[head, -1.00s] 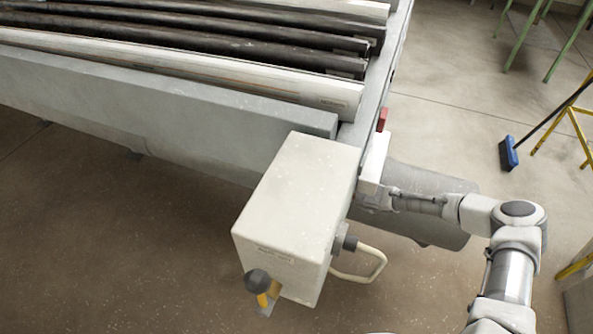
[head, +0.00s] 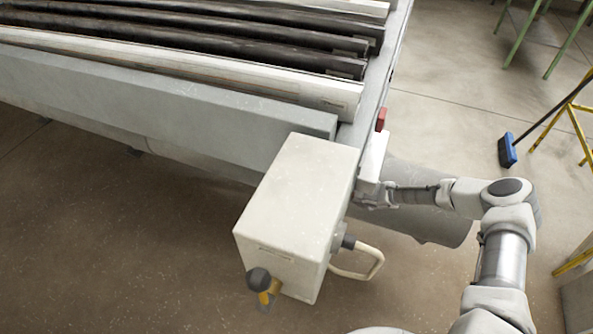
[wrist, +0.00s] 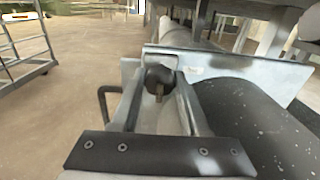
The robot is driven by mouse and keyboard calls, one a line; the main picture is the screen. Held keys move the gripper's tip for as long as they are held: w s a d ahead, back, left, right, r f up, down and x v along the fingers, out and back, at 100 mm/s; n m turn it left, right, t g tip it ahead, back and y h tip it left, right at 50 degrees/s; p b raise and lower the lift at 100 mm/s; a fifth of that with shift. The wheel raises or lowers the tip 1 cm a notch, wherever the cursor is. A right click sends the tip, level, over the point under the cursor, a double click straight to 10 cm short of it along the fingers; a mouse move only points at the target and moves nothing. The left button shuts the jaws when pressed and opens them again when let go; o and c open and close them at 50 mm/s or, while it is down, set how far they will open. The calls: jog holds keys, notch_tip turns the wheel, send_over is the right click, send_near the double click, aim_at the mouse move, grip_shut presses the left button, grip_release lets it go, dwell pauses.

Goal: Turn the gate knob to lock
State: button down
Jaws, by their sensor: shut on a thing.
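A dark round knob (wrist: 159,77) sits between the two fingers of my gripper (wrist: 158,88) in the wrist view, and the fingers are shut on it. A pale metal plate (wrist: 220,64) stands just behind it. In the head view my gripper (head: 369,191) is at the right side of the pale box (head: 298,190), by a white plate (head: 374,158) at the bench end. The held knob is hidden there. Its marking and turn angle cannot be read.
A second dark ball knob (head: 258,279) on a yellow lever is at the box's near end. A bent handle (head: 372,266) sticks out on the right. Long profiles (head: 250,75) lie on the bench. A blue broom (head: 508,151) stands on open floor at right.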

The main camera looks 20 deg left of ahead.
dwell(0.4)
jog(key=shift+c, duration=2.3)
grip_release()
jog(key=s+d+p, duration=0.1)
jog(key=d, duration=1.6)
jog(key=shift+s+d, duration=0.2)
